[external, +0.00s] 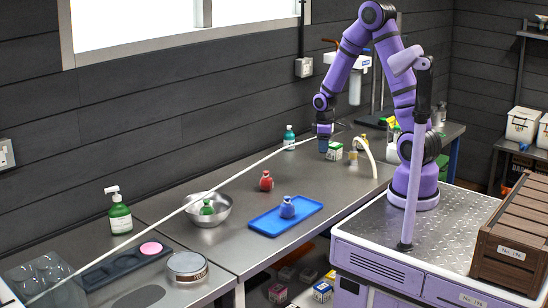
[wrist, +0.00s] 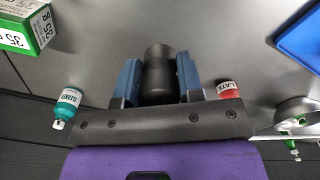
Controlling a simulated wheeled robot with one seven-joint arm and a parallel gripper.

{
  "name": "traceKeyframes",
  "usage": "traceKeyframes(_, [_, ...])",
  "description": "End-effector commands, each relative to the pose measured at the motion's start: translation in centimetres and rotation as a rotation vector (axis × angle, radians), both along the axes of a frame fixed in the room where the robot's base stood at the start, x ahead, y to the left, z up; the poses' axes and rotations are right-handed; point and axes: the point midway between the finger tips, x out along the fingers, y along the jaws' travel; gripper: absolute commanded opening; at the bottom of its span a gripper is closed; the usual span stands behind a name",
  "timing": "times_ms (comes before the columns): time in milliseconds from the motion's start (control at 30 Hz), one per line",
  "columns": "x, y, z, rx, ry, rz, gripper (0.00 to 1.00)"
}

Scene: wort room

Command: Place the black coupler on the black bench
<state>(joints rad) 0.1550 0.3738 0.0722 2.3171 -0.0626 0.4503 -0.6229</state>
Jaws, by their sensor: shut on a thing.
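The black coupler (wrist: 158,75) is a dark, stubby cylinder between the blue fingers of my gripper (wrist: 160,82) in the wrist view. The gripper is shut on it. In the external view my gripper (external: 323,147) points down over the far part of the long bench (external: 232,239), close to its top; the coupler cannot be made out there. The bench top looks grey and metallic rather than black. I cannot tell whether the coupler touches it.
A green-and-white box (external: 335,151) and a teal bottle (external: 289,138) stand near the gripper. A red bottle (external: 266,181), a blue tray (external: 313,208) with a blue bottle, and a steel bowl (external: 190,214) stand nearer. Bare bench lies between the gripper and red bottle.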

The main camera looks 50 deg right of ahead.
Motion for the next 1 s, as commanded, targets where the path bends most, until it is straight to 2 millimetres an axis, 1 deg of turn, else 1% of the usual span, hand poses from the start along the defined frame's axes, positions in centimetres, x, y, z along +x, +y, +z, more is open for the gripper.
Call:
traceKeyframes(33, [0.6, 1.2, -0.2, 0.001, 0.003, 0.034, 0.11])
traceKeyframes(167, [2.0, 3.5, -0.2, 0.001, 0.002, 0.102, 0.11])
traceKeyframes(267, [3.1, 5.8, -0.2, 0.001, 0.003, 0.164, 0.11])
traceKeyframes(367, [4.2, 8.6, -0.2, 0.002, 0.002, 0.238, 0.11])
traceKeyframes(467, [5.4, 12.3, -0.2, 0.001, 0.001, 0.329, 0.11])
traceKeyframes(500, [5.8, 13.9, -0.2, 0.0, 0.002, 0.368, 0.11])
traceKeyframes(567, [6.3, 16.4, -0.2, 0.0, 0.004, 0.426, 0.11])
traceKeyframes(600, [6.6, 18.1, -0.2, 0.0, 0.002, 0.465, 0.11])
traceKeyframes(667, [6.8, 20.6, -0.2, -0.001, 0.003, 0.524, 0.11])
traceKeyframes(700, [6.9, 22.4, -0.2, -0.001, 0.004, 0.562, 0.11])
traceKeyframes(867, [6.6, 29.6, -0.2, 0.0, 0.002, 0.716, 0.11])
traceKeyframes(900, [6.4, 31.4, -0.2, -0.001, 0.003, 0.755, 0.11])
traceKeyframes(967, [5.9, 34.1, -0.2, -0.001, 0.004, 0.81, 0.11])
traceKeyframes(1000, [5.5, 35.9, -0.2, -0.001, 0.001, 0.849, 0.11])
